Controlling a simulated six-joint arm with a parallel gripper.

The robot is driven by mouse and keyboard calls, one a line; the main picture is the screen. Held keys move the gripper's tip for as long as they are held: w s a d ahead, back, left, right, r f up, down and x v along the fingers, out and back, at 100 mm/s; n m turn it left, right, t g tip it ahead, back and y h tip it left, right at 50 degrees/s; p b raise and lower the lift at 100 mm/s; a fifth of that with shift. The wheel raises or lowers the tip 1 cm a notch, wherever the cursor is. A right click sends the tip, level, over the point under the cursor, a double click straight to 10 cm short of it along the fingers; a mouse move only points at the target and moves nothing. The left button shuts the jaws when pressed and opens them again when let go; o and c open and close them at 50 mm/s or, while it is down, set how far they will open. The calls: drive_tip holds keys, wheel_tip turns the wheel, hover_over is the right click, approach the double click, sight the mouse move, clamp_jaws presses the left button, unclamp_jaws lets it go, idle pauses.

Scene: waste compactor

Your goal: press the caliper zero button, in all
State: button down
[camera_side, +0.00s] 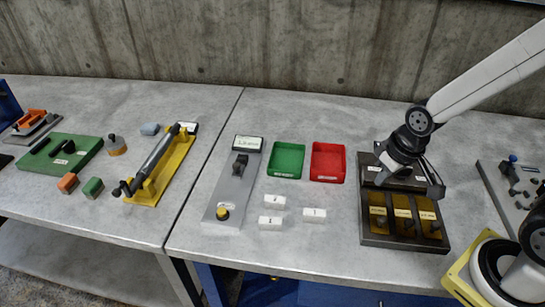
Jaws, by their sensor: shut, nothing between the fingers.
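A grey plate (226,190) on the right-hand table carries a small display (247,143) at its far end; its digits are too small to read surely. A dark upright fixture (240,165) stands just in front of the display. A round yellow button (222,213) sits at the plate's near end, beside a small white label; I take this plate for the caliper station. My gripper (437,190) is shut and empty, above the black tray (375,240) with yellow compartments, well to the right of the yellow button and apart from it.
Three white labelled blocks (314,215) lie right of the plate. A green bin (286,160) and a red bin (328,162) stand behind them. A yellow-based fixture (160,165) and a green board (60,153) are on the left table. Bare tabletop lies between blocks and black tray.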

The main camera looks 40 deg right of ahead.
drive_tip(key=m+t+y, duration=0.4)
drive_tip(key=m+t, duration=0.2)
drive_tip(key=m, duration=1.6)
hover_over(225, 211)
drive_tip(key=shift+f, duration=0.45)
drive_tip(key=shift+f, duration=0.15)
drive_tip(key=shift+f, duration=4.25)
